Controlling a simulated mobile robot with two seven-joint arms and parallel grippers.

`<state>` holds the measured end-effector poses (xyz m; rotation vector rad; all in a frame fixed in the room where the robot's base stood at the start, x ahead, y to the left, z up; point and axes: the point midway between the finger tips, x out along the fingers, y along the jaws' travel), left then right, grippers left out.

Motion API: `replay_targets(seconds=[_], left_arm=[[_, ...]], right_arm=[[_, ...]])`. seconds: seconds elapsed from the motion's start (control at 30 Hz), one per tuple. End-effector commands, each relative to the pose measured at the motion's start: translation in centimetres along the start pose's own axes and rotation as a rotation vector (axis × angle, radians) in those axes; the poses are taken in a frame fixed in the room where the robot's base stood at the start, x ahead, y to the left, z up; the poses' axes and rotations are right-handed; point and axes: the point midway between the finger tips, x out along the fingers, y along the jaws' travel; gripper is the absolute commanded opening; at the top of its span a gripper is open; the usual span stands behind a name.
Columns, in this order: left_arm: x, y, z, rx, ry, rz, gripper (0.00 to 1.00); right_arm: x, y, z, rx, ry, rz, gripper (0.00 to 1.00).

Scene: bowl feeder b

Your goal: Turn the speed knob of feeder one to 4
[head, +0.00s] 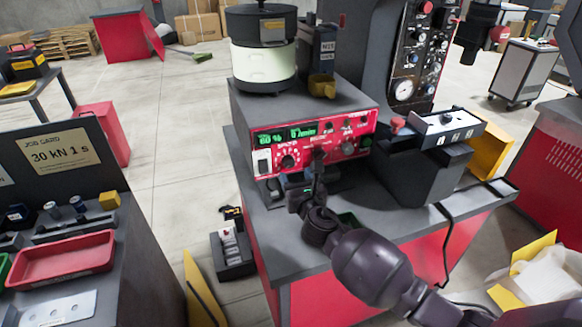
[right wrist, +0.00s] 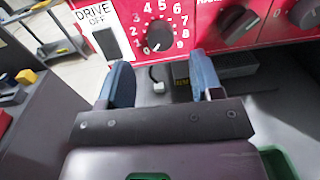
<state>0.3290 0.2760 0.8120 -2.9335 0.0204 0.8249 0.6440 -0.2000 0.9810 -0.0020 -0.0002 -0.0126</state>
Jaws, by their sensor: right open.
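The feeder's red control panel (head: 318,141) faces me, with lit green displays. The left one appears to read 60 %. The black round knob (head: 288,161) with a ring of white numbers is at the panel's left; it also shows in the right wrist view (right wrist: 160,37), top centre. In the head view the right gripper (head: 316,165) is in front of the panel. My left gripper is not in view.
A black and white bowl unit (head: 262,62) stands on the feeder box. A dark grey box (head: 420,165) stands at the right of the bench.

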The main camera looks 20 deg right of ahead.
Motion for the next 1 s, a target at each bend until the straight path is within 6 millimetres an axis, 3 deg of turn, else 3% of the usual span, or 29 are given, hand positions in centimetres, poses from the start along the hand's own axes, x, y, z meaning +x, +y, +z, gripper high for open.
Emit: replay_targets(seconds=[0.1,0.3,0.77,1.0], left_arm=[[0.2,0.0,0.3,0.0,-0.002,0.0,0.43],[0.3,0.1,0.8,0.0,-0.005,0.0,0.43],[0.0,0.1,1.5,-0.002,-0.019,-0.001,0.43],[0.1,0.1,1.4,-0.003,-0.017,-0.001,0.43]], right_arm=[[2.1,0.0,-0.1,0.001,0.0,-0.001,0.59],[4.4,0.0,-0.1,0.002,0.001,0.0,0.59],[5.3,0.0,0.0,0.002,0.001,0.0,0.59],[5.3,0.0,0.0,0.002,0.001,0.0,0.23]])
